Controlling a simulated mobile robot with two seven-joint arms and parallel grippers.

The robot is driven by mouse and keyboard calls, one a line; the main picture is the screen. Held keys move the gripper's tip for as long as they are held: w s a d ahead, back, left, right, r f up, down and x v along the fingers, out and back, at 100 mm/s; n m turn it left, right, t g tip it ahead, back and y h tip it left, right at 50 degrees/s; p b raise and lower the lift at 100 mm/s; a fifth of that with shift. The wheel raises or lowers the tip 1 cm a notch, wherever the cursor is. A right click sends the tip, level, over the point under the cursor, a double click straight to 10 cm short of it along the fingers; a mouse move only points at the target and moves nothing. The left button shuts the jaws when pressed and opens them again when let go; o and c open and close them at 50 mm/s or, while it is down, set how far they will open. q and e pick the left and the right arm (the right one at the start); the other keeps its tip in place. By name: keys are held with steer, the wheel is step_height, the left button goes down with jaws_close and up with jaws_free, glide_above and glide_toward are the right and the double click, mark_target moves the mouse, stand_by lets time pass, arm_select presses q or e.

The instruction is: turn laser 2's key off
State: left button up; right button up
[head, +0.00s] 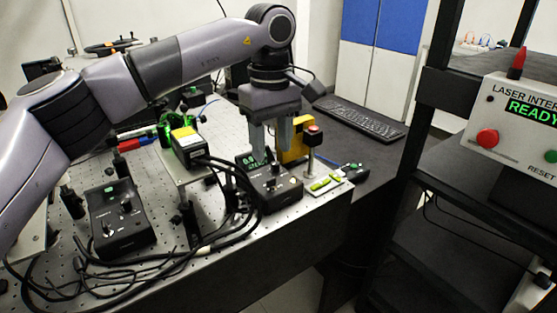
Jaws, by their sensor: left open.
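My left gripper (271,150) points down, open and empty, over the back of a black controller box (284,194) near the bench's front right corner. This box has a lit green display (253,160) and small knobs or switches on top; the gripper partly covers it. A second black controller box (122,220) with knobs and a small green display stands at the left. I cannot read which box belongs to laser 2, and I cannot make out a key on either. My right gripper is not in view.
Black cables (232,222) loop along the bench front. A keyboard (358,118) lies behind. The interlock panel (515,125), reading READY, is at the right.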

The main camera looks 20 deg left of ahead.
mark_target(271, 179)
arm_select(q)
steer(key=shift+w+a+f, duration=0.1)
steer(key=shift+f, duration=0.15)
steer(key=f, duration=0.6)
steer(key=shift+s+f, duration=0.2)
steer(key=shift+f, duration=0.05)
jaws_close()
